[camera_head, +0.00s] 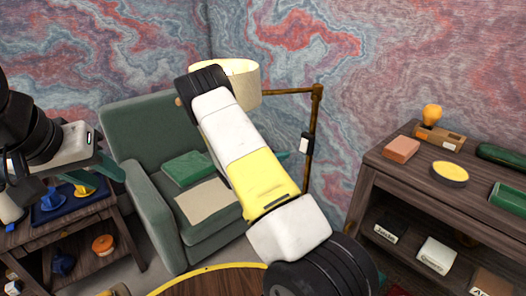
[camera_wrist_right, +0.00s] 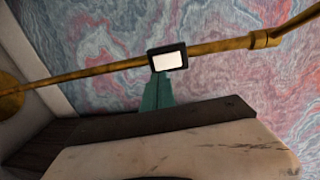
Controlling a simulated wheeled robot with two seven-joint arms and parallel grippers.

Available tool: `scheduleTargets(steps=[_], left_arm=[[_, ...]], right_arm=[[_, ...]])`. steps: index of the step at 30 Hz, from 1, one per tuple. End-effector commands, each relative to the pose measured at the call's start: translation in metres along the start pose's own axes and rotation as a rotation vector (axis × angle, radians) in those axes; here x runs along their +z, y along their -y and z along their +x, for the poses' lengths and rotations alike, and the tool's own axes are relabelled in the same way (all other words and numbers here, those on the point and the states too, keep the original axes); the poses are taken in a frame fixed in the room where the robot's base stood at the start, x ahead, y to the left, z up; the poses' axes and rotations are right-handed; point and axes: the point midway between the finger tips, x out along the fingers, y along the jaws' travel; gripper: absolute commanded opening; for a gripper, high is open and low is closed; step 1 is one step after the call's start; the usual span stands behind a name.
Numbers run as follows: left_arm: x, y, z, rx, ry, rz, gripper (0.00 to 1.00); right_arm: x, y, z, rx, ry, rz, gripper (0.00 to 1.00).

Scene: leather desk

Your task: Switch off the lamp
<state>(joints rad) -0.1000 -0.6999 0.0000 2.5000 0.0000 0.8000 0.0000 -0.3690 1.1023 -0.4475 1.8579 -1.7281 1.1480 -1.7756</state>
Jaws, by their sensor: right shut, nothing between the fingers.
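The lamp has a cream shade (camera_head: 240,84) and a brass pole (camera_head: 314,118) with an arm reaching over the armchair. A small box with a white face, the switch (camera_head: 305,143), is on the pole. In the right wrist view the switch (camera_wrist_right: 170,60) has a black rim. My right gripper (camera_wrist_right: 157,82) is shut and empty, its teal fingertips at the switch's lower edge; I cannot tell whether they touch. In the head view my right arm hides most of that gripper. My left gripper (camera_head: 96,174) is at the left, its teal fingers apart, far from the lamp.
A green armchair (camera_head: 130,121) with a cushion stands behind my right arm. A dark side table (camera_head: 88,231) with a blue tray is at the left. A wooden shelf (camera_head: 430,189) with several small objects is at the right. A round table edge (camera_head: 205,270) shows at the bottom.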

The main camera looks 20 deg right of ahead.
Motion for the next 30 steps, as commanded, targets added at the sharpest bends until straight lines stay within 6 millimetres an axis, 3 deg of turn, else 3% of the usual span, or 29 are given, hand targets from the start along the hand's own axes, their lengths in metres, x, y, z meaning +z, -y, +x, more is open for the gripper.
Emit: scheduleTargets(steps=[6, 12, 30], left_arm=[[0.0, 0.0, 0.0, 0.0, 0.0, 0.0, 0.36], [0.0, 0.0, 0.0, 0.0, 0.0, 0.0, 0.36], [0.0, 0.0, 0.0, 0.0, 0.0, 0.0, 0.36]], right_arm=[[-0.001, 0.001, 0.047, -0.002, -0.003, 0.002, 0.0], [0.0, 0.0, 0.072, 0.0, -0.001, 0.001, 0.0], [0.0, -0.002, 0.083, -0.026, -0.001, -0.001, 0.0]])
